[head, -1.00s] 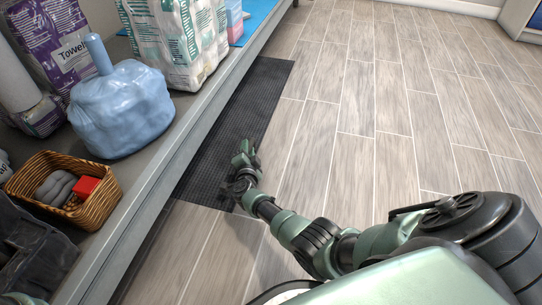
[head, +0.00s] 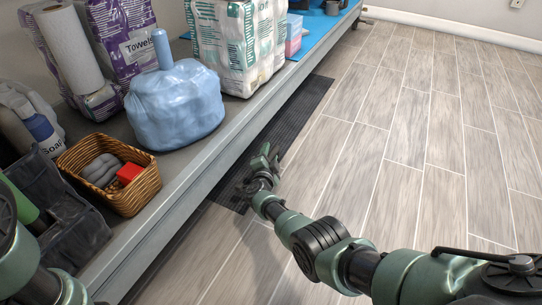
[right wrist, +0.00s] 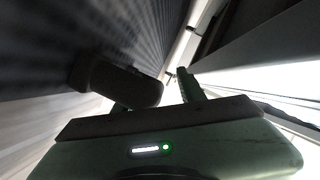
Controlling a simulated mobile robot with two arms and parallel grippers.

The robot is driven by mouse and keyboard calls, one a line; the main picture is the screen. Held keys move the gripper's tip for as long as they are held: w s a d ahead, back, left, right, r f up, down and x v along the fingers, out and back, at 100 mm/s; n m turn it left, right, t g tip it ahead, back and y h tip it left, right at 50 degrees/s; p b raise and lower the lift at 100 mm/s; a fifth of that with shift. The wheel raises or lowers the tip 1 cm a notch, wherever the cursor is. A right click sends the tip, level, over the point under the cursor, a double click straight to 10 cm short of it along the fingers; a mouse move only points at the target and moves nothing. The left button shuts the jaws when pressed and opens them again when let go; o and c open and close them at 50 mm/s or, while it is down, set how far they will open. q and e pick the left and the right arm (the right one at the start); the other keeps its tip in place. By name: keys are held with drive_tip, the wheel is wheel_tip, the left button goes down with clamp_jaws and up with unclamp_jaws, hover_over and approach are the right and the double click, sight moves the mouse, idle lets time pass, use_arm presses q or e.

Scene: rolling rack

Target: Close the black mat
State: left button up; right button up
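The black mat (head: 297,112) is a dark ribbed strip on the floor along the rack's front, and its left side is hidden by the rack. My right gripper (head: 258,170) is low over the mat's near part, at its right edge. Its fingers stand apart with nothing seen between them. In the right wrist view, the ribbed mat (right wrist: 45,45) fills the upper left beside the spread fingers (right wrist: 160,88). I cannot tell whether a finger touches the mat. Part of my left arm shows at the lower left, but its gripper is not in view.
The rack (head: 150,230) runs along the left. Its shelf holds a blue bag (head: 175,110), a wicker basket (head: 140,190), a dark caddy (head: 65,215) and wrapped packs (head: 235,45). The wooden floor (head: 400,130) on the right is clear.

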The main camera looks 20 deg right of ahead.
drive_tip(key=shift+s+f, duration=0.1)
drive_tip(key=shift+f, duration=0.35)
drive_tip(key=shift+r, duration=0.1)
drive_tip(key=shift+s, duration=0.15)
drive_tip(key=p+v, duration=0.6)
drive_tip(key=shift+s+a+r+p, duration=0.2)
drive_tip(key=shift+r+p, duration=0.1)
drive_tip(key=shift+s+a, duration=0.2)
drive_tip(key=shift+s, duration=0.2)
drive_tip(key=shift+f, duration=0.15)
drive_tip(key=shift+s, duration=0.1)
